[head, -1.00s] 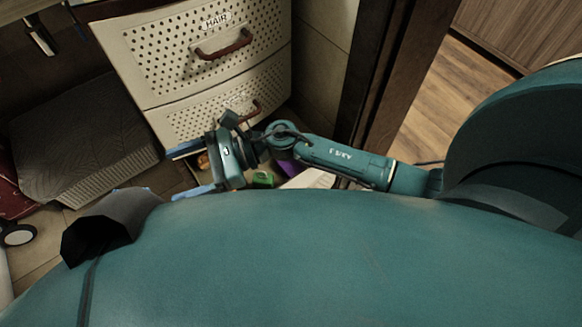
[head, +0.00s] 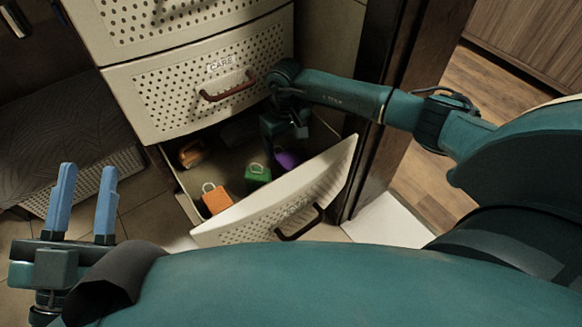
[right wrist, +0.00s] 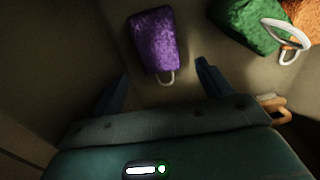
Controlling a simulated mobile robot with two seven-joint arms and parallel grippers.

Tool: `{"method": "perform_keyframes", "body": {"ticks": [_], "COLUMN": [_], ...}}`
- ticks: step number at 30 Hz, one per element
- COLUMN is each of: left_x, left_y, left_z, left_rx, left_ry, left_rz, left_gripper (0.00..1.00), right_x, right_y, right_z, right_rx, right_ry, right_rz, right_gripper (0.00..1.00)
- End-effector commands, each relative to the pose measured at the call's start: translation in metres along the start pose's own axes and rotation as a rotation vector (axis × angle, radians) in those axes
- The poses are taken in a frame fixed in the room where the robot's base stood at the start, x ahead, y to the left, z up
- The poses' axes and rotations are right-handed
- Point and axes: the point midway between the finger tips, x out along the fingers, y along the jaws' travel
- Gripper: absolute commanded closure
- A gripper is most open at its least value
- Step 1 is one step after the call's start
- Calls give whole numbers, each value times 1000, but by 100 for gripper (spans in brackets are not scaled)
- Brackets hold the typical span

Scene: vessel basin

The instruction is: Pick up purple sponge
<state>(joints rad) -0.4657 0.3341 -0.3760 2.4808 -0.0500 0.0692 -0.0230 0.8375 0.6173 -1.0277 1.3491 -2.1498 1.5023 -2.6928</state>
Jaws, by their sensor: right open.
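The purple sponge (head: 287,159) lies in the open bottom drawer (head: 262,216), at its right part, partly hidden by my right arm in the head view. In the right wrist view the purple sponge (right wrist: 157,42) lies ahead of my right gripper (right wrist: 163,72), between the lines of its two fingers, with its white loop toward me. The right fingers are apart and do not touch it. My right gripper points down into the drawer. My left gripper (head: 88,190) is at the lower left of the head view, its two blue fingers apart and empty, outside the drawer.
A green sponge (head: 257,175) and an orange sponge (head: 216,199) lie left of the purple one. A brown-orange item (head: 192,153) sits at the drawer's back left. Closed drawers (head: 183,95) stand above. A dark door frame (head: 385,110) is close on the right.

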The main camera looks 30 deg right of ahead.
Motion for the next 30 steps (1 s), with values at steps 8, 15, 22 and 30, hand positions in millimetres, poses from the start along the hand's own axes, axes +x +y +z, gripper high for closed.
{"method": "perform_keyframes", "body": {"ticks": [8, 15, 22, 30], "left_x": [8, 9, 9, 9], "left_y": [-6, -7, -7, -7], "left_z": [-18, -22, -21, -21], "left_rx": [101, 107, 106, 106], "left_ry": [156, 167, 166, 165], "left_rz": [17, 18, 18, 18], "left_gripper": [67, 67, 67, 67], "right_x": [40, 40, 40, 40], "right_y": [0, 0, 0, 0], "right_z": [4, 4, 4, 4], "right_rx": [1, 1, 1, 1], "right_ry": [-2, -1, 0, 0], "right_rz": [-2, -2, -2, -2], "right_gripper": [22, 22, 38, 60]}}
